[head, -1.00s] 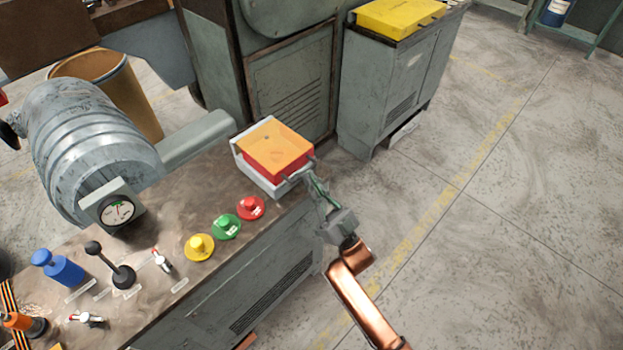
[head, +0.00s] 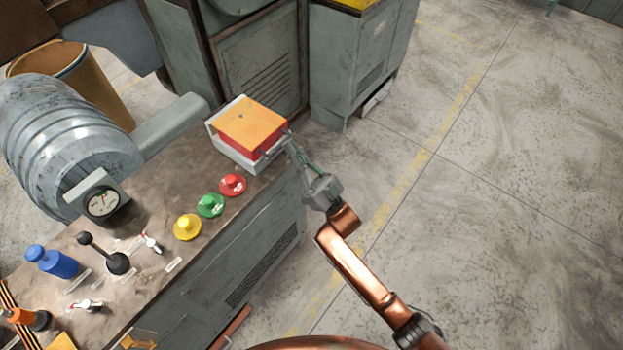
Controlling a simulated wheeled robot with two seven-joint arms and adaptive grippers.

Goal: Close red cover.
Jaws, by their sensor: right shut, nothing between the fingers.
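The red cover (head: 266,140) has an orange-looking top and red sides. It lies lowered over a white box (head: 230,152) at the far right corner of the bench. A grey handle bar (head: 272,150) shows along its front right edge. My right gripper (head: 290,147) is shut and empty, with its fingertips at the right end of that edge. I cannot tell whether they touch the handle. The small gap between cover and box is too fine to judge. My left gripper is out of view.
Red (head: 232,185), green (head: 210,205) and yellow (head: 187,227) buttons line the bench's front edge. A ribbed grey motor (head: 55,140) with a gauge stands left. A grey cabinet (head: 365,65) stands behind. Open floor lies to the right.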

